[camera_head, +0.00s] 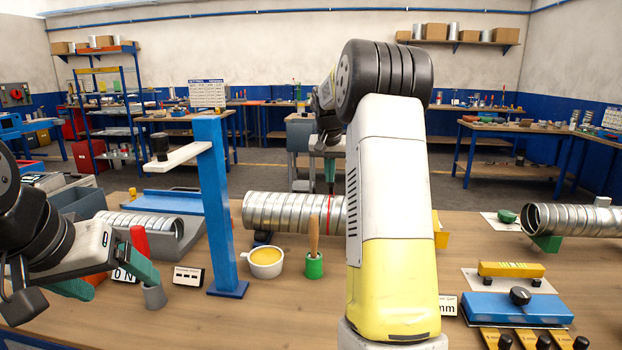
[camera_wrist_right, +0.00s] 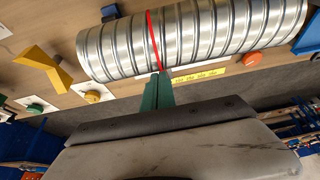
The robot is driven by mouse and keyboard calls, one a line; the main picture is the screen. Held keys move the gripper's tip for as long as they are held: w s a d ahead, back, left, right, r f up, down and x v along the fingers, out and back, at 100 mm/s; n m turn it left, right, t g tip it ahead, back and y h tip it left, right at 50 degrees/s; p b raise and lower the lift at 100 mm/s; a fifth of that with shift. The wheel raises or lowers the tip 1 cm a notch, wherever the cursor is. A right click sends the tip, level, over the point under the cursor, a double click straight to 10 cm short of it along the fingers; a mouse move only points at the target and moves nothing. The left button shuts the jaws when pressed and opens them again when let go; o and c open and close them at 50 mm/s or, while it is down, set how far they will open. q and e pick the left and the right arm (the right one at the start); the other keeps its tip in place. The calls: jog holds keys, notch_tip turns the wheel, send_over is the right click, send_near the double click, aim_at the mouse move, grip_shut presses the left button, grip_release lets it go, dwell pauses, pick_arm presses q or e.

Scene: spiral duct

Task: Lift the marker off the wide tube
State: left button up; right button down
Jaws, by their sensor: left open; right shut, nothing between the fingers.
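The wide spiral tube (camera_head: 275,212) lies across the middle of the table, partly hidden behind my right arm; it also shows in the right wrist view (camera_wrist_right: 205,36). A thin red band or line (camera_wrist_right: 153,40) crosses it and looks like the marker; it also shows in the head view (camera_head: 328,215). My right gripper (camera_wrist_right: 161,78) is shut and empty, its tips at the near end of the red line; whether they touch it I cannot tell. It shows above the tube in the head view (camera_head: 330,180). My left gripper (camera_head: 108,276) is open at the front left.
A red cylinder (camera_head: 139,240) and grey cup (camera_head: 154,296) stand by my left gripper. A blue post (camera_head: 216,215), a yellow-filled cup (camera_head: 265,262) and a green holder with a wooden handle (camera_head: 314,265) stand before the tube. Another tube (camera_head: 570,219) lies right.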

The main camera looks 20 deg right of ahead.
jog(key=shift+f, duration=0.1)
dwell(0.4)
jog(key=shift+f, duration=2.15)
jog(key=shift+w+d+r, duration=0.15)
jog(key=shift+w+d, duration=0.45)
jog(key=shift+w, duration=0.7)
jog(key=shift+w+d+r, duration=0.15)
jog(key=shift+w+d, duration=0.5)
jog(key=shift+w, duration=0.6)
jog(key=shift+w+d+r, duration=0.15)
jog(key=shift+w+d, duration=0.45)
jog(key=shift+w, duration=0.7)
jog(key=shift+s+a, duration=0.25)
jog(key=shift+s, duration=0.25)
jog(key=shift+s+a, duration=0.2)
jog(key=shift+s, duration=0.25)
jog(key=shift+r, duration=4.5)
